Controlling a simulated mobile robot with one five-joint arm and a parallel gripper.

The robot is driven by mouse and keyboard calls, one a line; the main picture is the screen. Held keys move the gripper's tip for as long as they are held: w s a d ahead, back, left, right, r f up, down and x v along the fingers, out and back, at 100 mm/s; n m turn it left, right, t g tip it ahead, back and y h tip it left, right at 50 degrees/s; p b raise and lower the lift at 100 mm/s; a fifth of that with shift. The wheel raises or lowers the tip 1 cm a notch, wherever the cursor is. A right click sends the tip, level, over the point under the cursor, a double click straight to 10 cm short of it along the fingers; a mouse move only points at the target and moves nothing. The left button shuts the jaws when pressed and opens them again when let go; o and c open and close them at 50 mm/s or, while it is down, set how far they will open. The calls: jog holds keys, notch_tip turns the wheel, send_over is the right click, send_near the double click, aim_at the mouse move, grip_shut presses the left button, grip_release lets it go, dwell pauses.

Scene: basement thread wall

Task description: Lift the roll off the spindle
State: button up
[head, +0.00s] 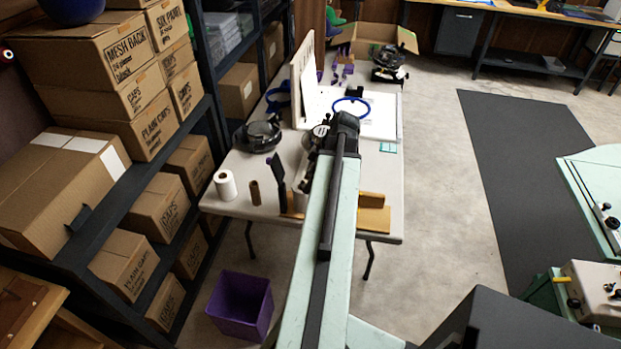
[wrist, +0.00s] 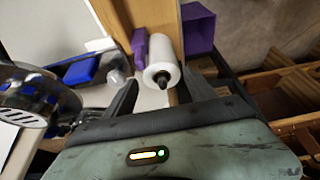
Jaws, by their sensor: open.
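In the wrist view a white roll (wrist: 160,58) shows with a dark, knob-like tip (wrist: 163,80) at its near end. My gripper (wrist: 162,77) is open, with one dark finger on each side of this tip and the near part of the roll. No contact shows, and I cannot tell the remaining gap. In the head view a white roll (head: 225,185) stands on the table's near left part, beside a slim brown tube (head: 255,192). I cannot tell whether it is the same roll. My arm hides part of the table there.
The white table (head: 245,160) carries a dark round device (head: 257,135), a white upright panel (head: 304,80) and a wooden block (head: 374,218). A purple bin (head: 240,305) stands on the floor. Shelves with cardboard boxes (head: 155,210) flank the left. Open floor lies right of the table.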

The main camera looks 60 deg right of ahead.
aim_at(300, 196)
jog(key=b+x, duration=0.9)
jog(key=x, duration=0.1)
jog(key=shift+w+f, duration=0.1)
jog(key=shift+f, duration=0.25)
jog(key=shift+r, duration=0.1)
jog(key=c, duration=1.2)
notch_tip(300, 196, up, 14)
jog(key=p, duration=1.4)
